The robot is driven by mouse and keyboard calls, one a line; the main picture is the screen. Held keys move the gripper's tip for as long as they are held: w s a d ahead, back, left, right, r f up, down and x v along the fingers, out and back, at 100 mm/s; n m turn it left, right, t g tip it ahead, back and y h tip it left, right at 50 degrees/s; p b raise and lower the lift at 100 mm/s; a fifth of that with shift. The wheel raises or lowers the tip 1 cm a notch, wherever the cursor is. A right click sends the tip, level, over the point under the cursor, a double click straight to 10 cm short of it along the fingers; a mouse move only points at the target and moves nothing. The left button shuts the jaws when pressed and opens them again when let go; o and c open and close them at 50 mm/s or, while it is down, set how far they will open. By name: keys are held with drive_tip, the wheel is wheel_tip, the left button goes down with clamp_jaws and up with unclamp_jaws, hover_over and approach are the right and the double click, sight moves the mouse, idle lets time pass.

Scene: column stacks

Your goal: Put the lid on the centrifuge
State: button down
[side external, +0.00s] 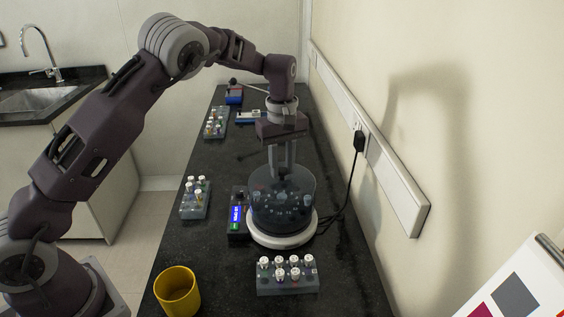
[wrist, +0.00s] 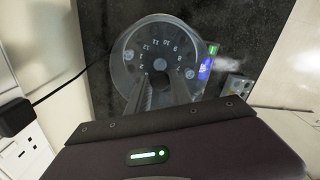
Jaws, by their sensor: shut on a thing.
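The centrifuge (side external: 262,240) stands on the dark bench with a round white base and a dark numbered rotor inside. The clear lid (side external: 305,180) is over it, and its see-through round wall surrounds the rotor. My gripper (side external: 281,172) points straight down above the middle of the centrifuge and is shut on the lid's knob. In the wrist view, the two fingers (wrist: 160,75) meet at the knob, in the middle of the clear disc with numbers showing through (wrist: 140,40). The lid looks level; I cannot tell whether its rim fully touches the base.
A control box with a blue display (side external: 238,214) sits left of the centrifuge. A rack of capped tubes (side external: 287,287) is in front, another rack (side external: 195,208) at left. A yellow cup (side external: 177,292) stands near the front edge. A black plug (side external: 359,142) and cable are by the right wall.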

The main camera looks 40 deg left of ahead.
drive_tip(key=shift+f, duration=2.05)
drive_tip(key=c, duration=0.6)
unclamp_jaws()
drive_tip(key=shift+r, duration=3)
